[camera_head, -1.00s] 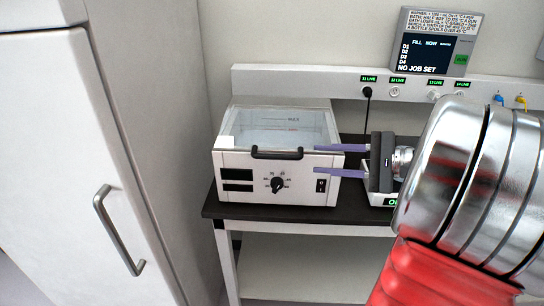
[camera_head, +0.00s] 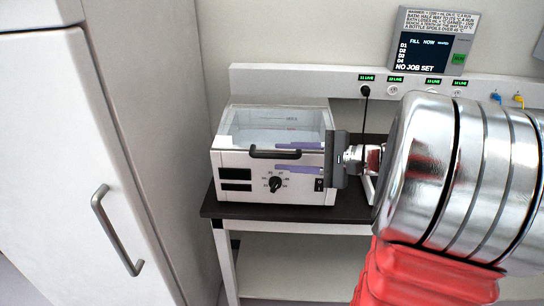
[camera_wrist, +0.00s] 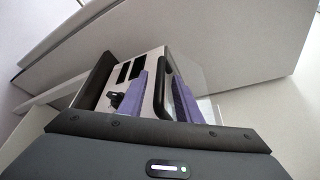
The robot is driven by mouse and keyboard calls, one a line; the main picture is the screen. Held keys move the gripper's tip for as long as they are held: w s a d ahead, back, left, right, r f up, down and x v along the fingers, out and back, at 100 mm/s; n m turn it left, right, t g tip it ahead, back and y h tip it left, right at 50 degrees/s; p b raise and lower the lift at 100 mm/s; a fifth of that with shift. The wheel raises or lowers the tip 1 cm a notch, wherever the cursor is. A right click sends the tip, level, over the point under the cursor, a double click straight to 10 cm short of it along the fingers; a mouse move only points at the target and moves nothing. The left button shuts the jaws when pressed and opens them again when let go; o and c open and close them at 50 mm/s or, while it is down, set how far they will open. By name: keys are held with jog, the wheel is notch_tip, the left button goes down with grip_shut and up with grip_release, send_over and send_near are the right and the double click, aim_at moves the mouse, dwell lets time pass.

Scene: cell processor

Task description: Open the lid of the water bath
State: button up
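The water bath (camera_head: 236,161) is a white box with a dial, dark panels and water behind a clear top. Its lid (camera_head: 270,120) is clear and lies closed on top. A black bar handle (camera_head: 262,154) runs along the front upper edge. My gripper (camera_head: 277,157) is open in front of the bath's right half, fingers pointing left. One purple finger shows just above the handle line and one below. In the wrist view the handle (camera_wrist: 163,80) appears between the two fingers of my gripper (camera_wrist: 157,72). Whether they touch it I cannot tell.
The bath stands on a dark bench top (camera_head: 285,212). A tall white cabinet (camera_head: 60,180) with a grey handle stands to the left. A wall rail (camera_head: 300,82) with sockets and a plugged black cable runs behind. A display screen (camera_head: 430,50) is above it.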

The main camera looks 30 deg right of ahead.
jog(key=shift+x, duration=2.2)
jog(key=shift+c, duration=0.4)
grip_shut()
